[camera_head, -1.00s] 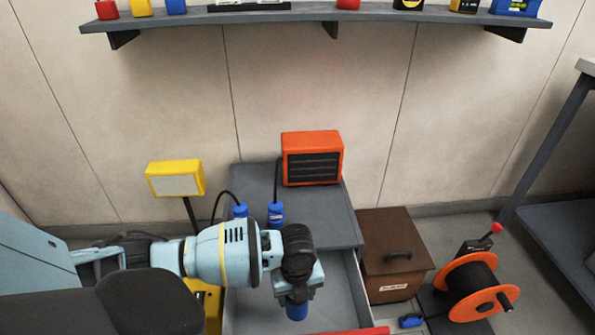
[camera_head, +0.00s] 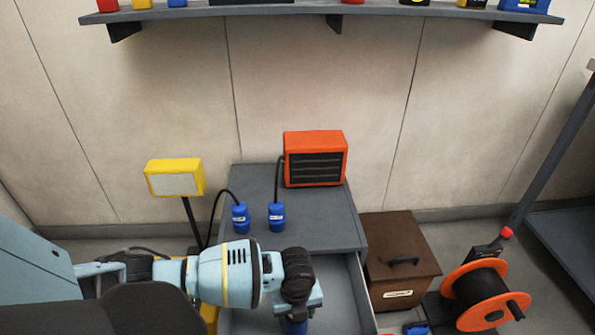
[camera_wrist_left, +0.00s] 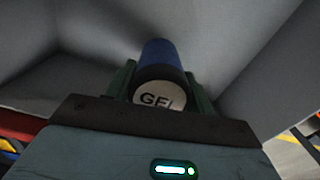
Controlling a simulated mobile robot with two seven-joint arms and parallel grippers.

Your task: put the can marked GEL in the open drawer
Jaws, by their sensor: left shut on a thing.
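The GEL can (camera_wrist_left: 160,58) is blue, with a pale end marked GEL, of which the last letter is partly cut off. My left gripper (camera_wrist_left: 158,84) is shut on it. Grey drawer walls surround the can in the wrist view. I cannot tell whether it touches the drawer floor. The drawer's front end is outside the head view. My right gripper is not in view.
The grey cabinet top (camera_head: 315,220) holds an orange heater (camera_head: 315,158) and two blue corded pieces (camera_head: 240,217). A yellow lamp (camera_head: 174,178) stands left. A brown box (camera_head: 400,245) and an orange cable reel (camera_head: 480,298) stand right of the drawer.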

